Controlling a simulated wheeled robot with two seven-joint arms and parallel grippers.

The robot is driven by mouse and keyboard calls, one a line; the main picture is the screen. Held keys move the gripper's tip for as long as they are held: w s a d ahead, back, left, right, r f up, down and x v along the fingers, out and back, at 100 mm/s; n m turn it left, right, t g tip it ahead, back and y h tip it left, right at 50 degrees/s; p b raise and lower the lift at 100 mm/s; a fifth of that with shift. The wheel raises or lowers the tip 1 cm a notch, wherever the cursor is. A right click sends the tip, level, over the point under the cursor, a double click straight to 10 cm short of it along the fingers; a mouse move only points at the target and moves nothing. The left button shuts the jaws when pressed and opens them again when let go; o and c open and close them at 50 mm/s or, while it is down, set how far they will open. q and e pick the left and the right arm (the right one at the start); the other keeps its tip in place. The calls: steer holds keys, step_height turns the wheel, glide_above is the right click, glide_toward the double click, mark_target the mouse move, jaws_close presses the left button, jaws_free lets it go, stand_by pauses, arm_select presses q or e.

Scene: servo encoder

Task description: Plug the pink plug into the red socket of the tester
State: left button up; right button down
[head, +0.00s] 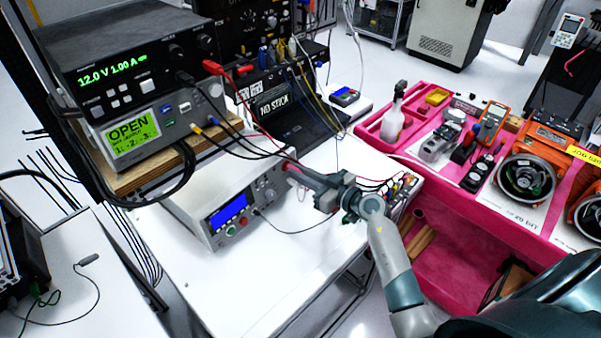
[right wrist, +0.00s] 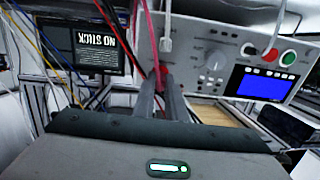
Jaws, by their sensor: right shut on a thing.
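The tester (head: 232,205) is a white box with a blue screen on the white table; its panel (right wrist: 235,50) also shows in the right wrist view, upside down, with a knob and buttons. My right gripper (head: 297,173) is at the right end of the tester's front panel, its fingers pointing at it. In the right wrist view its fingers (right wrist: 168,88) are shut on the pink plug (right wrist: 162,72), of which only a small part shows. A pink cable (right wrist: 149,38) runs up from there. The red socket is hidden, and I cannot tell whether the plug is in it. My left gripper is not in view.
A power supply (head: 125,55) and a meter reading OPEN (head: 150,130) stand on a wooden shelf above the tester. Black, yellow and red cables hang close by. A pink tray bench (head: 445,215) with tools is at right. The table front is clear.

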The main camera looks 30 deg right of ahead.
steer(key=shift+w, duration=0.1)
stand_by(0.4)
steer(key=c, duration=1.7)
jaws_free()
steer(key=shift+p+v, duration=2.65)
steer(key=shift+v, duration=0.85)
